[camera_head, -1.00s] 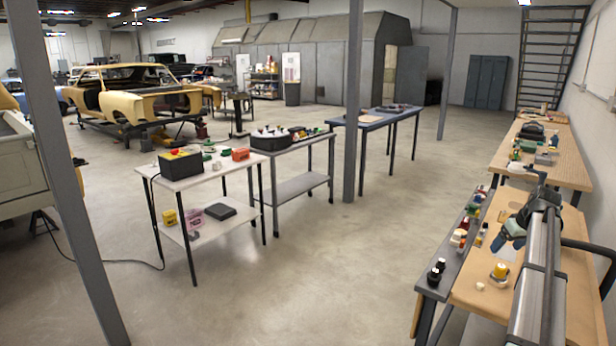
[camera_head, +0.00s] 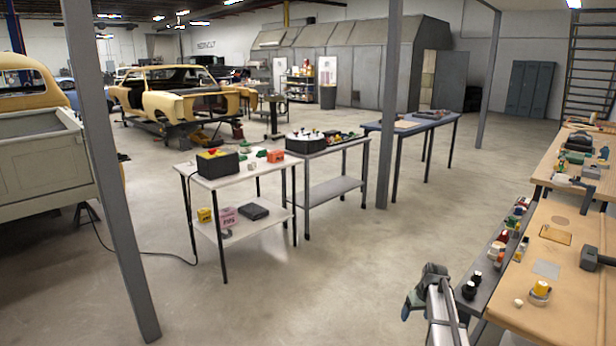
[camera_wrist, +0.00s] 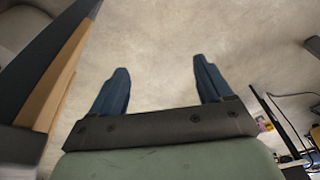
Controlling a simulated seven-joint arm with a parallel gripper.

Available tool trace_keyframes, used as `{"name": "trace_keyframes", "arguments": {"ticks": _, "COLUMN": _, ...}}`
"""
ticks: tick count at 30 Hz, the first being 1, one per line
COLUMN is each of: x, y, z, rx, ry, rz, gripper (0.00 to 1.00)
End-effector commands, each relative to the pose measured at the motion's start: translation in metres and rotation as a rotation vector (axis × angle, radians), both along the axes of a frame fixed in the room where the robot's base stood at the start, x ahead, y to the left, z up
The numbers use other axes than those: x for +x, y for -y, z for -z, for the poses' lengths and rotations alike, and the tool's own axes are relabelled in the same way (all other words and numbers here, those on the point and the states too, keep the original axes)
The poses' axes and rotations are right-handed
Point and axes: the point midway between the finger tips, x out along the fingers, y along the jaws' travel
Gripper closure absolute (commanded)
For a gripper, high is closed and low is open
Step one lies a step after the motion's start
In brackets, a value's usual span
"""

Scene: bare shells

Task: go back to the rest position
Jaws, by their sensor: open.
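My gripper (camera_wrist: 162,85) shows in the wrist view with its two blue fingers wide apart and only bare concrete floor between them. It is open and empty. In the head view my arm reaches up from the bottom edge, with the gripper end (camera_head: 412,298) over the floor, just left of the narrow grey bench. The fingertips are too small to make out well there.
A white table (camera_head: 215,185) stands at left. A post (camera_head: 388,110) rises mid-room; the floor between is clear.

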Motion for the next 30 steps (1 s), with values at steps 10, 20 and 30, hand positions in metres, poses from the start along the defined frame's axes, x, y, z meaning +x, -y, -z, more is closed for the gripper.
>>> {"name": "trace_keyframes", "arguments": {"ticks": 10, "x": -0.090, "y": -0.084, "z": 0.121, "rx": 0.005, "ry": -0.162, "rz": -0.018, "gripper": 0.21}}
{"name": "trace_keyframes", "arguments": {"ticks": 20, "x": -0.193, "y": -0.147, "z": 0.209, "rx": -0.014, "ry": -0.312, "rz": -0.036, "gripper": 0.21}}
{"name": "trace_keyframes", "arguments": {"ticks": 30, "x": -0.313, "y": -0.191, "z": 0.273, "rx": -0.056, "ry": -0.460, "rz": -0.059, "gripper": 0.21}}
